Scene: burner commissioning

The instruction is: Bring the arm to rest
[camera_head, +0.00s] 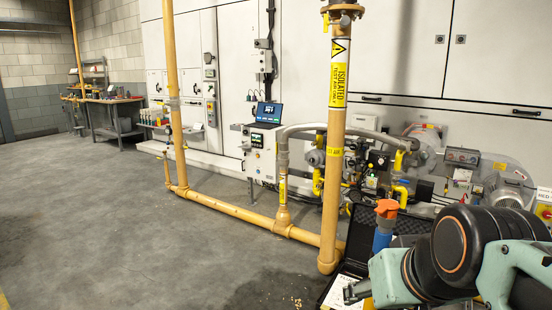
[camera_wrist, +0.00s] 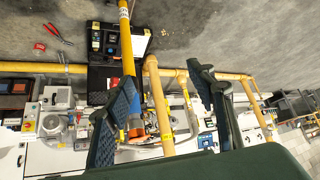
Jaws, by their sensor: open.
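My gripper (camera_wrist: 162,76) shows in the wrist view, its two dark ridged fingers wide apart. I see nothing held between them; pipes and equipment show in the background through the gap. My arm, with black joints and pale green links, fills the lower right of the head view, in front of the burner equipment. The wrist view looks upside down against the head view, with the floor at the top.
A yellow upright pipe (camera_head: 335,130) with an isolation label stands left of my arm. A blue item with an orange top (camera_head: 383,230) is close beside the arm. An open black case (camera_wrist: 103,42) and red-handled pliers (camera_wrist: 60,35) lie on the floor. The floor at left is clear.

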